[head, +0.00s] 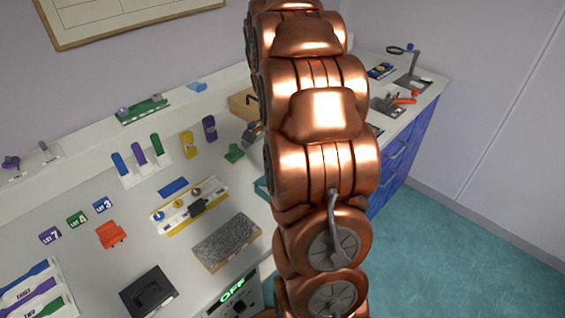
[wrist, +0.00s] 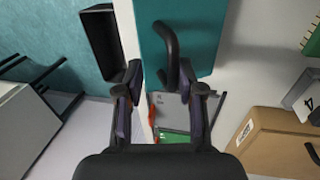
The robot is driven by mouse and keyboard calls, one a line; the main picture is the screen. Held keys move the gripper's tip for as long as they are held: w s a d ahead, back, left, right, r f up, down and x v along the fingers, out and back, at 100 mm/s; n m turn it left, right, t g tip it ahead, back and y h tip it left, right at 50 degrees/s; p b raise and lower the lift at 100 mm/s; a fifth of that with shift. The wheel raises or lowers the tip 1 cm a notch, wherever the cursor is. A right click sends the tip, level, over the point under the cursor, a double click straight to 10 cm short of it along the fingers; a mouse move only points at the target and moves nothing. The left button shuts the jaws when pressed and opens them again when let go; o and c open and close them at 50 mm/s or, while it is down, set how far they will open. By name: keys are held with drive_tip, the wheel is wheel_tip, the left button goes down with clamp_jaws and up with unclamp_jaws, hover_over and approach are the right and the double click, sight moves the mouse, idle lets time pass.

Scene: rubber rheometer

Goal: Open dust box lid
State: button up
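A teal box top (wrist: 205,35), which looks like the dust box lid, fills the upper middle of the wrist view and appears closed. A black curved handle (wrist: 168,50) stands out from it. My gripper (wrist: 160,80) is open, with its two dark fingers apart on either side of the handle's lower end. I cannot tell whether either finger touches the handle. In the head view, my copper arm hides most of the teal box (head: 262,188); only a sliver shows at the arm's left edge. My gripper is mostly hidden there too.
In the wrist view, a black open bin (wrist: 98,45) is at upper left and a brown box (wrist: 275,140) at lower right. In the head view, a speckled block (head: 228,242) and a yellow-edged tray (head: 190,206) lie on the white bench. Teal floor (head: 470,250) is clear at right.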

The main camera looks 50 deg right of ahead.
drive_tip(key=shift+s+f+t+p, duration=0.65)
drive_tip(key=shift+s+t, duration=0.25)
drive_tip(key=shift+t, duration=0.4)
drive_tip(key=shift+a, duration=0.1)
